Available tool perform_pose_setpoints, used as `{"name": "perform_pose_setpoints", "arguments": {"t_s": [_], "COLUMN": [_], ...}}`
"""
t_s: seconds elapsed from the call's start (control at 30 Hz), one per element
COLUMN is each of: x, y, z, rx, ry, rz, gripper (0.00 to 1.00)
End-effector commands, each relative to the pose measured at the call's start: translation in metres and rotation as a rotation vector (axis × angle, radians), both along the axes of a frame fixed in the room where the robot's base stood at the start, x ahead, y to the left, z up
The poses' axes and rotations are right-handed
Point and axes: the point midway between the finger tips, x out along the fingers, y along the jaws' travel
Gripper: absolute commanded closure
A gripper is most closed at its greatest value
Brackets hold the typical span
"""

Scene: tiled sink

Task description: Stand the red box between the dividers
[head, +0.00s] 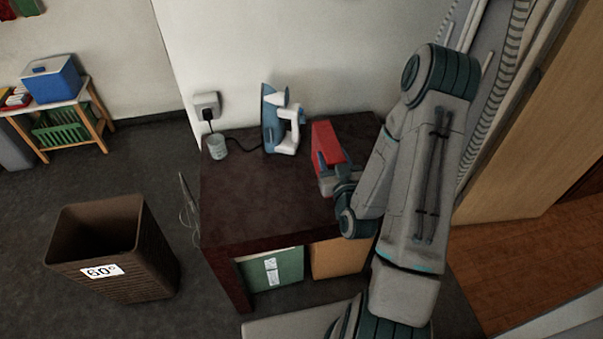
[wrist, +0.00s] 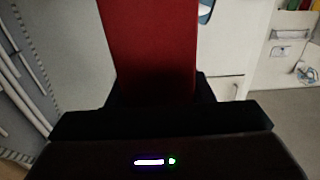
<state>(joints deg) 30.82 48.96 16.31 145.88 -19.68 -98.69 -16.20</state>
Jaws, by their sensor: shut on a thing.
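The red box (head: 326,142) is upright on or just above the dark table, right of the iron; I cannot tell whether it touches the top. My gripper (head: 330,180) is shut on the red box at its near side. In the wrist view the red box (wrist: 152,50) rises between the two dark fingers of my gripper (wrist: 155,92). The box's lower part is partly hidden by my gripper. I cannot make out any dividers in either view.
A blue and white iron (head: 280,120) stands on the dark table (head: 255,200) by the wall, near a small cup (head: 217,146) and a plugged cord. The front left tabletop is clear. A brown basket (head: 115,250) stands on the floor at left.

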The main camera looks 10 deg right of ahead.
Motion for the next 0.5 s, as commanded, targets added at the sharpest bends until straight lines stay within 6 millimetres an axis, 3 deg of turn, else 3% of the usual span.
{"name": "perform_pose_setpoints", "arguments": {"t_s": [0.5], "x": [0.017], "y": [0.01], "z": [-0.021], "rx": [-0.001], "ry": [-0.005], "rz": [0.0], "gripper": [1.0]}}
